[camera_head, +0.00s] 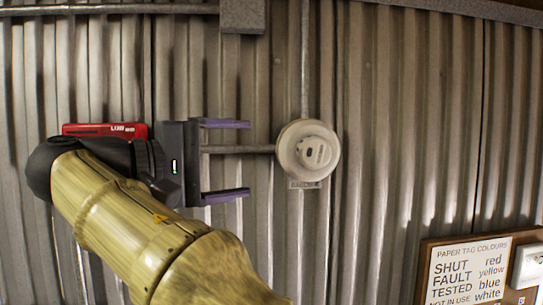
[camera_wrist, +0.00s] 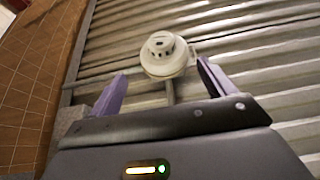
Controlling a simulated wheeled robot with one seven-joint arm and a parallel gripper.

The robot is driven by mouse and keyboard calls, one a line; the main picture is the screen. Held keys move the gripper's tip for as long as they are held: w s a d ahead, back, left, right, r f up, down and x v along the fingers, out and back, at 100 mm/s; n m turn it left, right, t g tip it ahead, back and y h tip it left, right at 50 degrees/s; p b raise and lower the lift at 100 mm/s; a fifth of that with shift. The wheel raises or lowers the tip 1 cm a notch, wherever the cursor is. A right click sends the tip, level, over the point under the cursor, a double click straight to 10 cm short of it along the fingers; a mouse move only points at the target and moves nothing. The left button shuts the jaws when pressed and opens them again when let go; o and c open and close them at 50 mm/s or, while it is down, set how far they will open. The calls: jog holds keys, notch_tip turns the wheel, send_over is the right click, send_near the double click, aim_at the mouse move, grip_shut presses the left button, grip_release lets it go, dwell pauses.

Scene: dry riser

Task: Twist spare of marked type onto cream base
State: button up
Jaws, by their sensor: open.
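A round cream base (camera_head: 326,134) is fixed to the corrugated metal wall, with a smaller white detector head (camera_head: 318,152) seated on its front. In the wrist view the head (camera_wrist: 162,44) and base (camera_wrist: 178,68) lie ahead, between and beyond the fingertips. My gripper (camera_head: 228,159) is open and empty, its purple fingers pointing right toward the base and apart from it. It also shows in the wrist view (camera_wrist: 160,82). A small label (camera_head: 304,185) sits under the base, its text too small to read. No separate loose spare is visible.
Conduits (camera_head: 305,60) run to the base from above and from the left. A red box (camera_head: 105,130) is on the wall behind my arm. A paper tag colours board (camera_head: 468,270) stands at lower right, with white units beside the notice. The wall right of the base is clear.

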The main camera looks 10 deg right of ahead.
aim_at(315, 153)
jog(key=p+x, duration=0.4)
jog(key=x, duration=1.3)
jog(key=shift+s+p, duration=0.1)
jog(key=shift+p, duration=0.3)
jog(key=c, duration=1.1)
jog(key=shift+c, duration=0.2)
jog(key=shift+p, duration=0.3)
jog(key=shift+m+g+y+p, duration=0.4)
jog(key=shift+y, duration=0.3)
jog(key=shift+y+p, duration=0.4)
jog(key=shift+y, duration=0.1)
